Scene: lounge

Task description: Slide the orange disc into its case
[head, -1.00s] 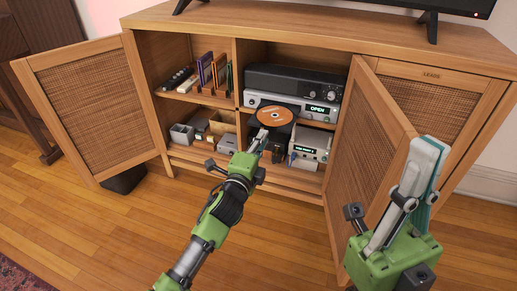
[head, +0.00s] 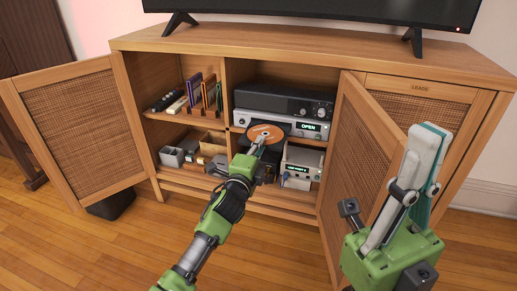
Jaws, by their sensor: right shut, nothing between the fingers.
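The orange disc (head: 265,134) lies on the dark extended tray of the silver player (head: 285,122), whose display reads OPEN. My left gripper (head: 260,141) is at the front edge of the disc, with its fingertips overlapping it in the picture. I cannot tell whether the fingers are open or closed on the disc. Several coloured cases (head: 206,93) stand upright in the upper left compartment; I cannot tell which is the orange disc's case. My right gripper (head: 436,132) is shut and empty, raised in front of the right-hand door.
The wooden cabinet's left door (head: 75,130) and right door (head: 357,150) stand open. A black unit (head: 284,100) sits on the player, and a smaller device (head: 300,165) stands on the lower right shelf. Grey and wooden boxes (head: 172,156) fill the lower left shelf.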

